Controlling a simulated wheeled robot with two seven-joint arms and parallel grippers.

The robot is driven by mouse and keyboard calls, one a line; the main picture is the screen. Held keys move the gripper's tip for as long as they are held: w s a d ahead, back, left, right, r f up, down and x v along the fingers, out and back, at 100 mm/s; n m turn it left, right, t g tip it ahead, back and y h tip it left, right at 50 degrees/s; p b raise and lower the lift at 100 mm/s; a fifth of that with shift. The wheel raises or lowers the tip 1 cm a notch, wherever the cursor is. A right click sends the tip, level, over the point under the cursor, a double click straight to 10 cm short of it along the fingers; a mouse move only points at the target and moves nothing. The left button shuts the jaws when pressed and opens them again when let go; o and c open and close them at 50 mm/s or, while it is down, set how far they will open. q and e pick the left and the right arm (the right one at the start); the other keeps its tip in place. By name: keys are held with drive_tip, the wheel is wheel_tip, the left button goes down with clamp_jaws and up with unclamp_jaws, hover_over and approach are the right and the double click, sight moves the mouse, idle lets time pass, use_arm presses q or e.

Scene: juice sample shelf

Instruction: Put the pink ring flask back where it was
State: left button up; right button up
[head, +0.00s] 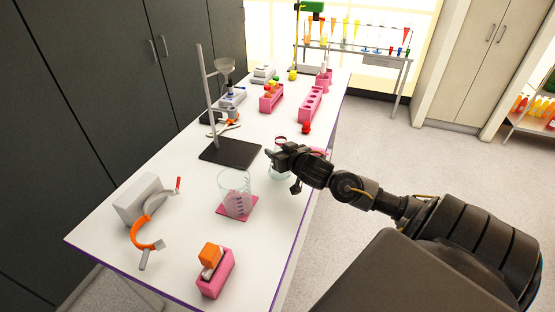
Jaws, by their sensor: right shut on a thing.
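The flask (279,172) is clear glass, with a reddish-pink ring at its top. It is partly hidden behind my right gripper (272,160). My right gripper is shut on it, over the table's right side. Just beyond the gripper, a pink pad (319,152) lies near the right edge, partly covered by my arm. I cannot tell whether the flask's base touches the table. My left gripper is not in view.
A glass beaker (235,184) stands on another pink pad (222,213) nearer me. A retort stand (230,153) stands left of the gripper. Pink racks (311,105) and a red-capped item (306,128) are farther back. The front left of the white table (190,225) has free room.

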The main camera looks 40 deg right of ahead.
drive_tip(key=shift+w+d+f, duration=0.1)
drive_tip(key=shift+w+f, duration=0.05)
drive_tip(key=shift+f, duration=0.65)
drive_tip(key=shift+w+f, duration=0.15)
drive_tip(key=shift+f, duration=0.85)
drive_tip(key=shift+f, duration=0.15)
drive_tip(key=o, duration=1.2)
drive_tip(key=shift+s, duration=0.3)
drive_tip(key=b+v, duration=0.1)
drive_tip(key=v, duration=1)
drive_tip(key=shift+s+r, duration=0.2)
drive_tip(key=shift+s, duration=0.05)
